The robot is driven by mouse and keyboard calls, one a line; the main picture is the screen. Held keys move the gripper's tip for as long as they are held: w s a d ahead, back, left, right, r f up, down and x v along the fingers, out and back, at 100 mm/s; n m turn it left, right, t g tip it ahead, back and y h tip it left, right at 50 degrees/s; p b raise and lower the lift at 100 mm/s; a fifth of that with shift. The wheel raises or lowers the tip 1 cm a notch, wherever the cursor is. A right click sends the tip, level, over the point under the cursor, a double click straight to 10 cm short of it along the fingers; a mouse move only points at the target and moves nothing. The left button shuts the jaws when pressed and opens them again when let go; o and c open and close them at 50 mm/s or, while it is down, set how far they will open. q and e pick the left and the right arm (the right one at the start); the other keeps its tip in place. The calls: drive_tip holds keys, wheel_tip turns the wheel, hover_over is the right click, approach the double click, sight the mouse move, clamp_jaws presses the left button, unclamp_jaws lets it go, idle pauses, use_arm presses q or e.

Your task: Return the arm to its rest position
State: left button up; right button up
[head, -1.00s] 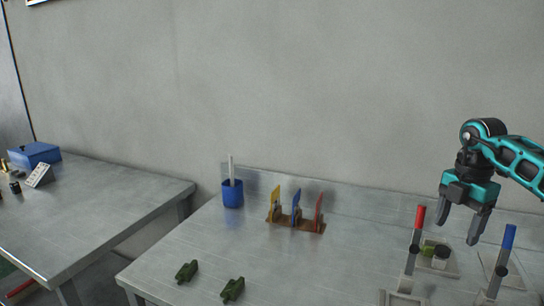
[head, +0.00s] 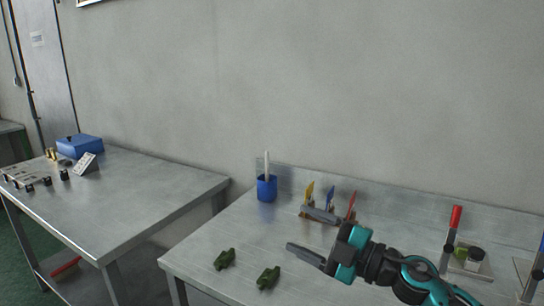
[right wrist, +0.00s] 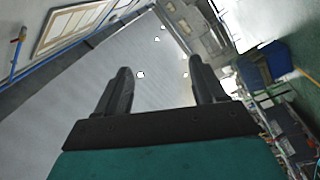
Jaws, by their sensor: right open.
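My right gripper (head: 314,236) is open in the head view. It hangs over the near part of the right-hand table, just right of two small green parts (head: 225,259) (head: 268,277), and points left with nothing between its fingers. In the right wrist view its two dark fingers (right wrist: 155,92) stand apart and empty, facing a wall and the room. My right arm (head: 420,280) comes in from the bottom right. My left gripper is not in view.
A rack with yellow, blue and red tools (head: 331,197) stands behind the gripper, partly hidden by it. A blue cup (head: 267,189) is at the table's back. Red-handled (head: 455,217) and blue-handled devices stand at right. A second table (head: 130,195) is at left.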

drive_tip(key=s+d+f+m+t+h, duration=0.2)
drive_tip(key=s+d+f+m+h, duration=0.3)
drive_tip(key=m+h, duration=0.4)
drive_tip(key=s+d+f+m+t+h, duration=0.2)
drive_tip(key=d+f+m+h, duration=0.4)
drive_tip(key=m, duration=0.4)
drive_tip(key=s+d+f+m+g, duration=0.1)
drive_tip(key=s+f+g, duration=0.45)
drive_tip(key=s, duration=0.65)
drive_tip(key=s+d+f+m+g, duration=0.15)
drive_tip(key=s+f+g, duration=0.4)
drive_tip(key=s, duration=0.55)
drive_tip(key=w+a+f+t+y, duration=0.1)
drive_tip(key=w+a+f+t, duration=0.1)
drive_tip(key=w+f+t, duration=0.5)
drive_tip(key=shift+w+a+f+n, duration=0.15)
drive_tip(key=shift+a+f+n, duration=0.25)
drive_tip(key=shift+f, duration=0.35)
